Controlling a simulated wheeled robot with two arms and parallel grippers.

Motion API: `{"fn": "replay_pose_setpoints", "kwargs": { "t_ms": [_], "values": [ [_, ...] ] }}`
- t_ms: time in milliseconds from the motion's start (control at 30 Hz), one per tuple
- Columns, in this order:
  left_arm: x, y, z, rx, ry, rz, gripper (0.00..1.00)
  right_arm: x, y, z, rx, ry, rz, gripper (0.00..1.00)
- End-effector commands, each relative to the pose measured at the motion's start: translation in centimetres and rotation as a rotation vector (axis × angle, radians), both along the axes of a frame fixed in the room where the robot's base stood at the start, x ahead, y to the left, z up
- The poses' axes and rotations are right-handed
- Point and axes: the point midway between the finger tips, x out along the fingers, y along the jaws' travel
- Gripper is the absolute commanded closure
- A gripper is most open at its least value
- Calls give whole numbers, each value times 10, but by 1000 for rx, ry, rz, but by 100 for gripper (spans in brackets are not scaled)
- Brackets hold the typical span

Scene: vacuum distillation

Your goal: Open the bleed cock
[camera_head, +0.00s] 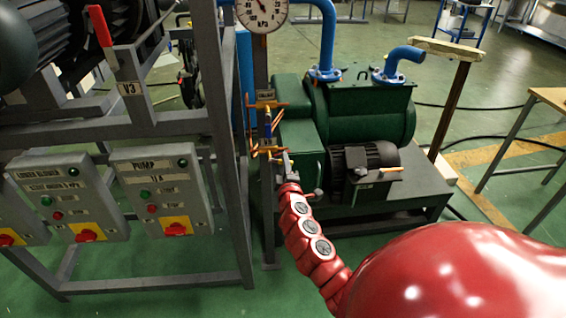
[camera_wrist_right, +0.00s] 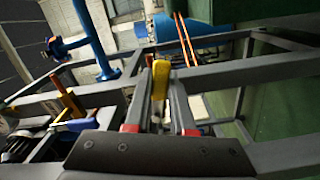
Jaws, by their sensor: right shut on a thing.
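The bleed cock is on the thin grey post beside the green pump, with brass-coloured fittings and copper pipes around it. Its yellow handle (camera_wrist_right: 160,82) shows clearly in the right wrist view, between my fingers. My right gripper (camera_head: 284,158) reaches the fittings on the post in the head view. It is shut on the yellow handle, with a finger on each side. The cock's body and the handle's exact angle are partly hidden by the gripper and too small to tell in the head view. My left gripper is not in view.
A pressure gauge (camera_head: 262,12) tops the post. The green pump (camera_head: 365,110) with blue pipes stands just right of it. A grey frame with a red V3 lever (camera_head: 100,26) and pump control boxes (camera_head: 162,190) stands left. Green floor is clear in front.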

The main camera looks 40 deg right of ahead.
Motion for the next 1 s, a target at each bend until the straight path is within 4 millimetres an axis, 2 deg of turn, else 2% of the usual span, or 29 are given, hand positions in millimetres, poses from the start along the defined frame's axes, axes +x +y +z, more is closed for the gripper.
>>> {"fn": "replay_pose_setpoints", "kwargs": {
  "t_ms": [300,767,800,933,1000],
  "values": [
    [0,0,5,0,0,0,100,0,0,5,-77,46,4,100],
    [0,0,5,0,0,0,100,0,0,5,-85,51,3,100],
    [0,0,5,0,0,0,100,0,0,5,-84,51,3,70],
    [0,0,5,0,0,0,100,0,0,5,-84,51,2,48],
    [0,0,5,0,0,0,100,0,0,4,-84,51,2,48]
  ]
}}
